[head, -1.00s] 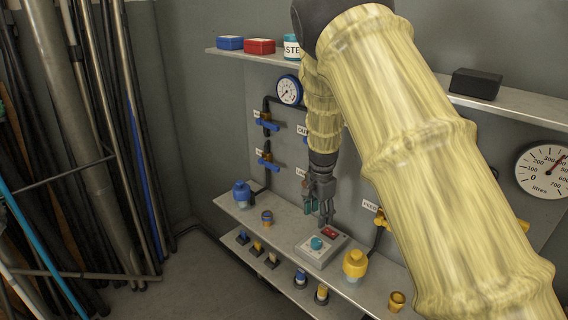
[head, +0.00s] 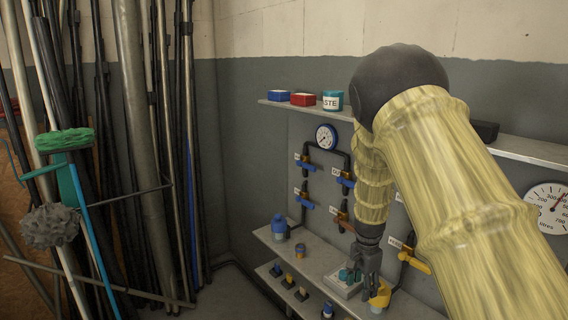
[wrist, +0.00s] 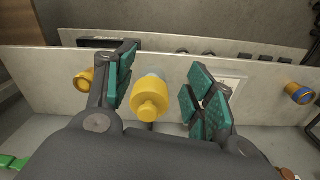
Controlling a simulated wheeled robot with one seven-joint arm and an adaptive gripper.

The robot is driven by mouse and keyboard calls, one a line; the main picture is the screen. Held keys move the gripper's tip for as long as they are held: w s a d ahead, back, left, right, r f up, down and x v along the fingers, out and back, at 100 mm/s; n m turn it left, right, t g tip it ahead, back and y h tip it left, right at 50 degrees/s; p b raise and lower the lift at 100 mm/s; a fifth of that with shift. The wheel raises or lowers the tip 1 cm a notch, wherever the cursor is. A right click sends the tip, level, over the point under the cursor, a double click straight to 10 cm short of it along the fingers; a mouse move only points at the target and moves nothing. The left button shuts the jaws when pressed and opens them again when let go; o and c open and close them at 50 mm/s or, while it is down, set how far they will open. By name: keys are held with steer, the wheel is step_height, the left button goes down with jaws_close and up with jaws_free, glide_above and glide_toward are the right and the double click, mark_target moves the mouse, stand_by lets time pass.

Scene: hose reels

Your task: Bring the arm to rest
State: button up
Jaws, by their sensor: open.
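My arm, in a pale yellow cover, reaches down across the right of the head view. My gripper (head: 366,270) is above the lower shelf, in front of the control box (head: 342,287) and close to a yellow fitting (head: 380,297). In the wrist view my gripper (wrist: 164,92) is open, with its teal-padded fingers spread. The yellow fitting (wrist: 150,100) shows between the fingers, clear of both pads in the picture. I cannot tell how far beyond the fingertips it lies.
The lower shelf (head: 315,262) carries a blue-capped fitting (head: 279,227) at left. Blue-handled valves and a gauge (head: 326,137) are on the wall panel. An upper shelf (head: 540,149) runs above. Poles (head: 135,120) and a green brush (head: 64,140) stand at left.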

steer(key=s+d+f+n+h, duration=0.1)
steer(key=s+d+f+n, duration=0.15)
steer(key=s+f, duration=0.8)
steer(key=s+d+f+n, duration=0.1)
steer(key=s+f+n, duration=0.2)
steer(key=s+f, duration=0.75)
steer(key=s+a+f+n, duration=0.2)
steer(key=s+f+n, duration=0.1)
steer(key=s, duration=0.9)
steer(key=s+a+f+n+y, duration=0.1)
steer(key=s+a+f+n, duration=0.1)
steer(key=s, duration=1.1)
steer(key=shift+s+a+f+n, duration=0.25)
steer(key=shift+f+n, duration=0.5)
steer(key=shift+n, duration=0.3)
